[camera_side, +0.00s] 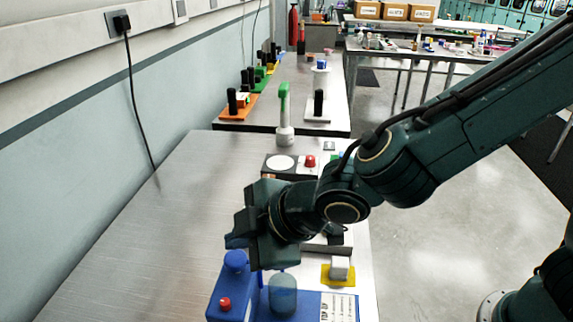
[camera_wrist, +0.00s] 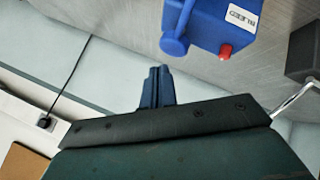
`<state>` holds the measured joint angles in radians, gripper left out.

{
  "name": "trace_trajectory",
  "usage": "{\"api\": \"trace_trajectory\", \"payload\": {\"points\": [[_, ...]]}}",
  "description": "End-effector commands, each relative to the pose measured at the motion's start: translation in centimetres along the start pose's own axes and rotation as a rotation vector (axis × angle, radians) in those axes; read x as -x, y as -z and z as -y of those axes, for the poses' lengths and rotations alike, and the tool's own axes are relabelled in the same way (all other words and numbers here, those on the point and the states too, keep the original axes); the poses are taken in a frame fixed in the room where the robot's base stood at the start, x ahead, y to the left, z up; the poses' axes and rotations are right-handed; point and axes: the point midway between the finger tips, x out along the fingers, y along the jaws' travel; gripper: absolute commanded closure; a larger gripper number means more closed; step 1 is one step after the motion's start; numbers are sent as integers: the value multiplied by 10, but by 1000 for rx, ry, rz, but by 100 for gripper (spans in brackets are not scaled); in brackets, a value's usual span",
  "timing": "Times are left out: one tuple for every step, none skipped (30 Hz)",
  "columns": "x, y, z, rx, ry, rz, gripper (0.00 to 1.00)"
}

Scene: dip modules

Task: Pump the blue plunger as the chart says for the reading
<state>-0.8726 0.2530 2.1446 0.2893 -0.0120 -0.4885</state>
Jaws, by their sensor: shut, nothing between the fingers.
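The blue pump box (camera_side: 222,290) stands at the front of the steel bench. Its round blue plunger (camera_side: 235,260) sticks up from the top. In the wrist view the plunger (camera_wrist: 174,46) shows beside the box (camera_wrist: 205,30), which has a red button (camera_wrist: 226,51) and a label reading BLEED (camera_wrist: 243,15). My gripper (camera_side: 235,240) is just above the plunger in the side view; contact cannot be told. In the wrist view its fingers (camera_wrist: 155,76) are together and empty, apart from the plunger in the picture. A white printed chart (camera_side: 338,307) lies right of the pump, too small to read.
A translucent blue cylinder (camera_side: 283,293) stands right of the pump. A yellow block with a white top (camera_side: 339,269) is behind the chart. A box with a white dial and red button (camera_side: 291,166) and a green-handled device (camera_side: 284,115) stand farther back. The left bench is clear.

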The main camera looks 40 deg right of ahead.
Motion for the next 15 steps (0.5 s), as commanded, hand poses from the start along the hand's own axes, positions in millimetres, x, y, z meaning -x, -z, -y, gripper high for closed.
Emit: {"api": "trace_trajectory", "payload": {"points": [[2,2,-2,-1,-2,-3,100],[4,3,-3,-1,-2,-3,100],[6,5,-5,-1,-1,-2,100],[8,6,-6,-1,-1,-2,100],[9,7,-7,-1,-2,-3,100],[11,8,-8,-1,-2,-3,100],[12,9,-9,-1,-1,-2,100],[14,10,-10,0,-1,-2,100],[16,12,-12,0,-1,-3,100],[18,13,-13,0,-2,-3,100],[19,14,-14,0,-2,-3,100],[21,16,-15,0,-2,-2,100],[22,16,-16,0,-2,-2,100],[24,18,-17,0,-2,-2,100],[25,19,-19,0,-1,-2,100]]}}
